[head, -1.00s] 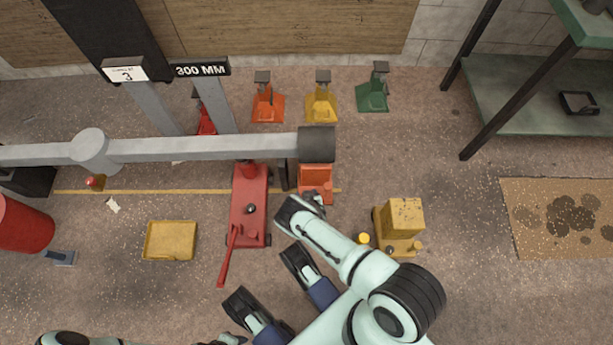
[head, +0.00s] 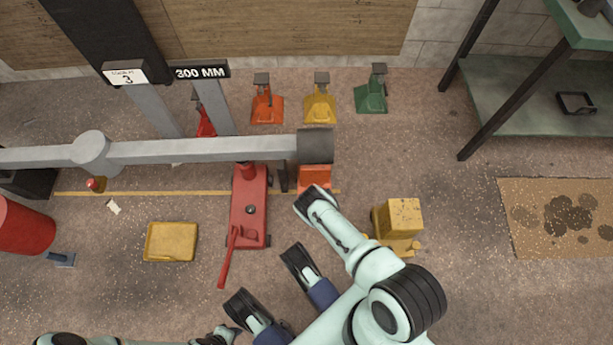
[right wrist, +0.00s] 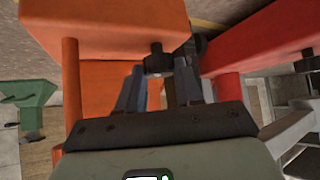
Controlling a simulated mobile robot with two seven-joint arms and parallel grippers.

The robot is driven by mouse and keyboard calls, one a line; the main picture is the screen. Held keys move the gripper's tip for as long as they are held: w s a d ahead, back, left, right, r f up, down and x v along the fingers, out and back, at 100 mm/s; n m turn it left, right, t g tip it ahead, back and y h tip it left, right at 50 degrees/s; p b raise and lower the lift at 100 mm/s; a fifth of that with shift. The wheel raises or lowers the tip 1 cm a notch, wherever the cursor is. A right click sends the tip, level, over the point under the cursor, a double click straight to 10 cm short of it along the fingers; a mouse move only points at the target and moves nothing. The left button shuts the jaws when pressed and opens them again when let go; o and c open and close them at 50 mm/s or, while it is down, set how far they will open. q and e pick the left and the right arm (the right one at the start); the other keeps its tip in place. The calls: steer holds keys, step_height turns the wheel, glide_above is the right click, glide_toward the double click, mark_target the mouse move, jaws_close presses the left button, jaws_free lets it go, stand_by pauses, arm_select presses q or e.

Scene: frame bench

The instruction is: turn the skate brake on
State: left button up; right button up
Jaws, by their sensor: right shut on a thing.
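An orange skate (head: 314,176) stands under the dark end of the grey beam, right of the red jack (head: 249,205). My right gripper (head: 309,194) reaches it from the near side, and my wrist hides its near part. In the right wrist view, the orange body (right wrist: 105,27) fills the upper left. My right gripper (right wrist: 158,92) is shut on a dark lever-like part (right wrist: 157,60) beside the orange body; its shape is partly hidden by the fingers. The brake's setting cannot be read. My left gripper (head: 226,336) is at the bottom edge, partly cut off, its jaws unclear.
The grey beam (head: 210,149) hangs over the skate. A yellow unit (head: 401,220) stands right of my right arm. A yellow tray (head: 171,241) lies left of the jack. Orange, yellow and green stands (head: 371,94) line the back.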

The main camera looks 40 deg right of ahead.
steer(key=shift+n+y, duration=0.3)
steer(key=shift+n, duration=0.1)
steer(key=o, duration=1)
steer(key=shift+o, duration=0.2)
arm_select(q)
steer(key=w+d+r+t+p, duration=0.2)
steer(key=w+r+p, duration=0.4)
steer(key=r, duration=0.3)
steer(key=shift+w+d+r+m+t+p, duration=0.2)
steer(key=shift+w+d+m+t+p, duration=0.15)
steer(key=shift+w, duration=0.3)
arm_select(e)
steer(key=v, duration=1.3)
steer(key=shift+s, duration=0.2)
steer(key=shift+r, duration=0.1)
